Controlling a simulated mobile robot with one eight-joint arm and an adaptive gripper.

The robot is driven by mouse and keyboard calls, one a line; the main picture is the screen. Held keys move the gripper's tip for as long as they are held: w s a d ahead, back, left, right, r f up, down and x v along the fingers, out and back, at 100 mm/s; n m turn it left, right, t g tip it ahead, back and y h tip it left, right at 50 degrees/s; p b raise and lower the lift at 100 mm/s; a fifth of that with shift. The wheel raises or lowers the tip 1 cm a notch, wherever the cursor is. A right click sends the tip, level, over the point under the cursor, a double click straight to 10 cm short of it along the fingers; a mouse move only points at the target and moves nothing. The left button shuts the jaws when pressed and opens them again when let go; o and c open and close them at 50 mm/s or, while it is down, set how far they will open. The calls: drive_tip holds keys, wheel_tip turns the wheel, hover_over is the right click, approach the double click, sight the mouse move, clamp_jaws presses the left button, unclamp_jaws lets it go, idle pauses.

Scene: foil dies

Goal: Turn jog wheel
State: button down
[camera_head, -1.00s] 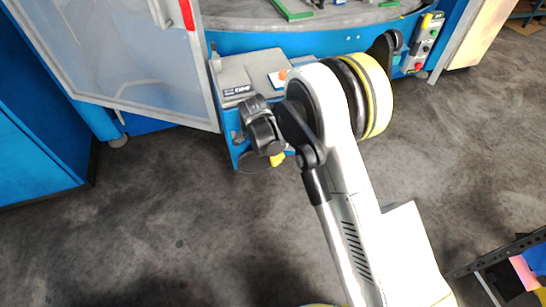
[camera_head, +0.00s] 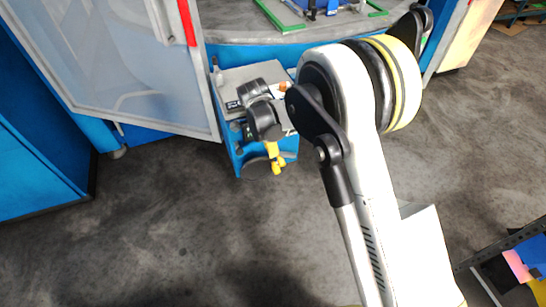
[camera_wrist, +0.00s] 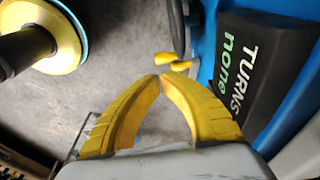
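My gripper (camera_wrist: 162,77) has two yellow fingers whose tips meet in the wrist view, with nothing visible between them. A dark, edge-on part, apparently the jog wheel (camera_wrist: 179,25), stands just beyond the fingertips, with yellow knob-like pieces (camera_wrist: 174,61) at its lower end. These pieces appear slightly apart from the fingertips. In the head view, my gripper (camera_head: 273,152) hangs at the front of the blue machine box (camera_head: 238,155). My arm and gripper hide most of the wheel there.
A black display (camera_wrist: 235,72) reading "TURNS none" is right of the fingers in the wrist view. A grey-framed clear door (camera_head: 120,60) stands open at left. A round grey table (camera_head: 235,22) is behind. The grey floor in front is clear.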

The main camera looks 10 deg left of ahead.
wheel_tip(320, 180, up, 3)
drive_tip(key=a, duration=0.1)
drive_tip(key=m+g+y+b, duration=0.3)
drive_tip(key=m+y+b, duration=0.15)
drive_tip(key=m, duration=3.15)
hover_over(272, 163)
drive_tip(key=s+a, duration=0.1)
drive_tip(key=s, duration=0.2)
wheel_tip(272, 163, down, 8)
drive_tip(key=shift+s+a+f, duration=0.1)
drive_tip(key=shift+f, duration=0.15)
drive_tip(key=shift+w+d+f+b, duration=0.15)
drive_tip(key=shift+d+f+b, duration=0.05)
drive_tip(key=shift+f, duration=0.4)
drive_tip(key=shift+w+d+f+b, duration=0.1)
drive_tip(key=shift+d+f+b, duration=0.1)
drive_tip(key=shift+f, duration=0.35)
drive_tip(key=shift+w+d+f, duration=0.2)
drive_tip(key=shift+d+f, duration=0.2)
drive_tip(key=shift+f, duration=0.2)
